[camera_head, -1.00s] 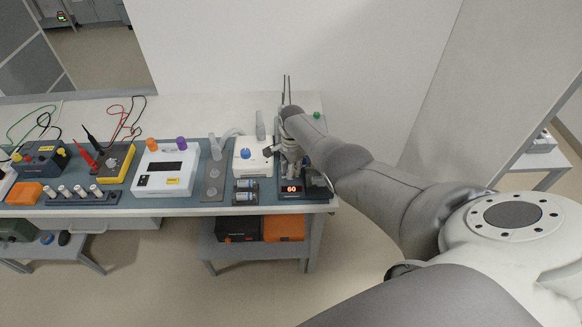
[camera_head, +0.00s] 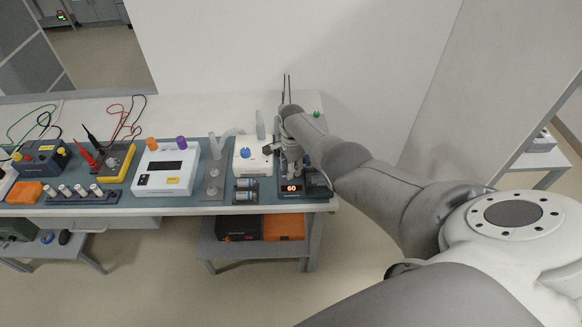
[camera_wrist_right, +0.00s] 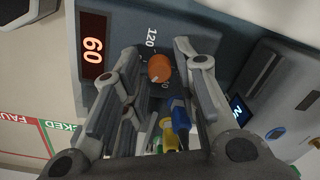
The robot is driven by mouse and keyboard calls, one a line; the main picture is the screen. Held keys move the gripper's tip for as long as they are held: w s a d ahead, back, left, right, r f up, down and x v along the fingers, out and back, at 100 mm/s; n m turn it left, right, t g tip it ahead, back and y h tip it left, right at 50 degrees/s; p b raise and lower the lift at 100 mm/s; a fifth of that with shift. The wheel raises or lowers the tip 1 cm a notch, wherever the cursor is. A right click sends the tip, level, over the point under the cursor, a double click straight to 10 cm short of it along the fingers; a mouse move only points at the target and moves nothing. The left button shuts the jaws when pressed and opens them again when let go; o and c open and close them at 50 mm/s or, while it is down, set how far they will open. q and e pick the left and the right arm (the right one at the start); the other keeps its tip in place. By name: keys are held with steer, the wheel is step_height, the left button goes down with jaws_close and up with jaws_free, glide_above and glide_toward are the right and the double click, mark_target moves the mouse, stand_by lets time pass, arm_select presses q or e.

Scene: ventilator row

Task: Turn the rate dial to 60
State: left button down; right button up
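The rate display (camera_head: 291,188) near the bench's right end shows 60 in lit orange digits. It also reads 60 in the right wrist view (camera_wrist_right: 93,47), turned on its side. The orange rate dial (camera_wrist_right: 159,68) is on the blue-grey panel, with a printed 120 beside it. My right gripper (camera_wrist_right: 158,54) is around the dial, one finger on each side, with visible gaps between dial and fingers. In the head view my right gripper (camera_head: 290,155) is above the panel and hides the dial. My left gripper is not in view.
A white unit with a blue knob (camera_head: 245,153) stands just left of my right gripper. A white box with orange and purple knobs (camera_head: 165,170) is farther left. A wall rises behind the bench.

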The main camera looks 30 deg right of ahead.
step_height(320, 180, up, 12)
steer(key=shift+s, duration=0.2)
stand_by(0.8)
stand_by(0.4)
